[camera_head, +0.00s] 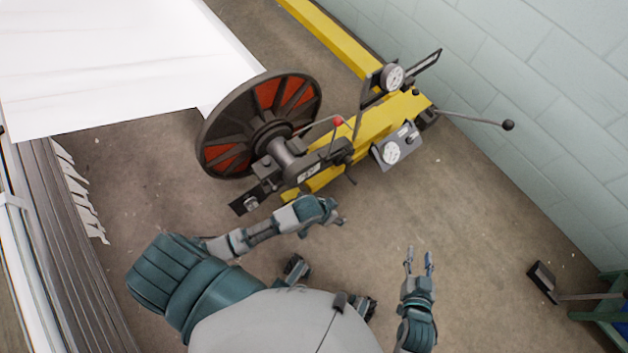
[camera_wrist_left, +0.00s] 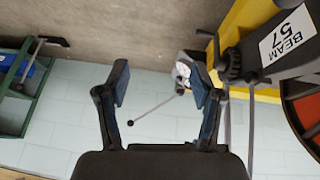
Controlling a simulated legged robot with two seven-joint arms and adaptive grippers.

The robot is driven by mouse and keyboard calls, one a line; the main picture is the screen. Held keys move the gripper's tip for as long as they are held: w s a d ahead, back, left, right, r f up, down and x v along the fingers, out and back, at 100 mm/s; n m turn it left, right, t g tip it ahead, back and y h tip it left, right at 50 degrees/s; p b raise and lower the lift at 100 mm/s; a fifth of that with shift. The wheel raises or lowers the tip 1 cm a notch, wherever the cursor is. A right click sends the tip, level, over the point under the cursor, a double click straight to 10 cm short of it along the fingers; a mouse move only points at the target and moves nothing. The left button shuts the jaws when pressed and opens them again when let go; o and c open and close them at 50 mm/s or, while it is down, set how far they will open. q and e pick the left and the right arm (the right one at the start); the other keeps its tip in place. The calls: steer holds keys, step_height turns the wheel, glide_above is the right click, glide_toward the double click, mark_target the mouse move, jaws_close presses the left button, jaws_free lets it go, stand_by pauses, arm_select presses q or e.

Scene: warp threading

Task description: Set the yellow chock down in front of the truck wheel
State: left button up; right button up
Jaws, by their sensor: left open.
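I see no separate yellow chock and no truck wheel in either view. The yellow things are a floor beam (camera_head: 335,38) and the machine's frame (camera_head: 385,118). A large dark spoked wheel (camera_head: 262,120) with red-orange panels stands at the machine's left end. My left gripper (camera_head: 338,217) is beside the machine's near end, above the floor. In the left wrist view my left gripper (camera_wrist_left: 160,88) is open, with nothing between its fingers. My right gripper (camera_head: 419,260) is open and empty over bare floor, apart from the machine.
The machine carries dials (camera_head: 391,152), a red-knobbed lever (camera_head: 337,121) and a long black-knobbed rod (camera_head: 475,118). White cloth (camera_head: 110,60) lies upper left. A pale block wall (camera_head: 530,90) bounds the right. A green stand (camera_head: 605,312) is lower right. Middle floor is clear.

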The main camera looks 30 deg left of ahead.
arm_select(q)
steer(key=s+a+r+t, duration=0.1)
steer(key=r+t, duration=0.1)
steer(key=r, duration=0.3)
steer(key=s+a+r+n+t, duration=0.1)
steer(key=a+r+t, duration=0.1)
steer(key=r, duration=0.3)
steer(key=s+a+r+t, duration=0.1)
steer(key=s+r+t, duration=0.1)
steer(key=r, duration=0.3)
steer(key=shift+a+r+t, duration=0.2)
steer(key=shift+a+t, duration=0.15)
steer(key=shift+t, duration=0.55)
steer(key=shift+n, duration=0.3)
arm_select(e)
steer(key=shift+r, duration=0.1)
